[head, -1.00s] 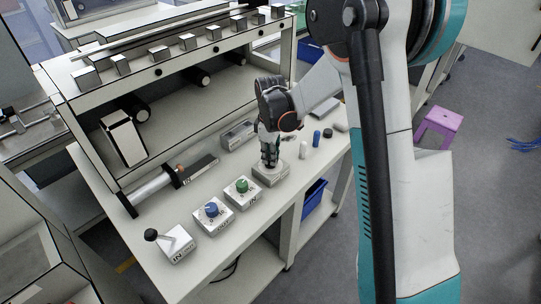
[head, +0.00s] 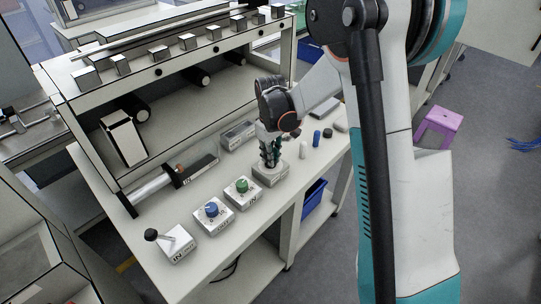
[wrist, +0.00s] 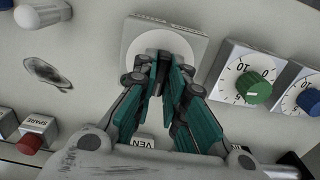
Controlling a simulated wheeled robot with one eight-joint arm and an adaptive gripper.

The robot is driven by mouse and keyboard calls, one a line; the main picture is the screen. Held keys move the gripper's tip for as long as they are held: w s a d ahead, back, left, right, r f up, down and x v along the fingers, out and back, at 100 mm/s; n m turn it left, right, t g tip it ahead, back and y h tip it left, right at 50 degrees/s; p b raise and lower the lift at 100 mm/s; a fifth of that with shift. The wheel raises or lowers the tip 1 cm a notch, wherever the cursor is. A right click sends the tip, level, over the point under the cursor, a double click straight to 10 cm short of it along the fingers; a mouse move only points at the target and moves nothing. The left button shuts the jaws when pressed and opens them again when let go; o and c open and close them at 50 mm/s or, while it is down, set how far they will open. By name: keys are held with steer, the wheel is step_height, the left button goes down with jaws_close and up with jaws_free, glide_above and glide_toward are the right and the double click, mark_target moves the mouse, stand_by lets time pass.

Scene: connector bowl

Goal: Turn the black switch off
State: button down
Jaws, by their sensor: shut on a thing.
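A light grey switch box (head: 271,177) stands on the bench in the head view, to the right of the green-knob box. In the wrist view the same box (wrist: 196,40) has a round white dial. My gripper (head: 269,163) points down onto this box. In the wrist view its teal-lined fingers (wrist: 161,62) are shut on the switch at the dial's middle. The switch is almost wholly hidden between the fingers, so its colour and its setting cannot be read.
A green knob (head: 242,185), a blue knob (head: 211,209) and a black-ball lever (head: 151,235) sit on boxes to the left along the bench front. Small pegs, one blue (head: 316,137), stand to the right. A framed rack (head: 85,107) rises behind.

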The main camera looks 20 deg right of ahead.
steer(key=c, duration=1.6)
jaws_free()
steer(key=shift+c, duration=0.2)
step_height(320, 180, up, 12)
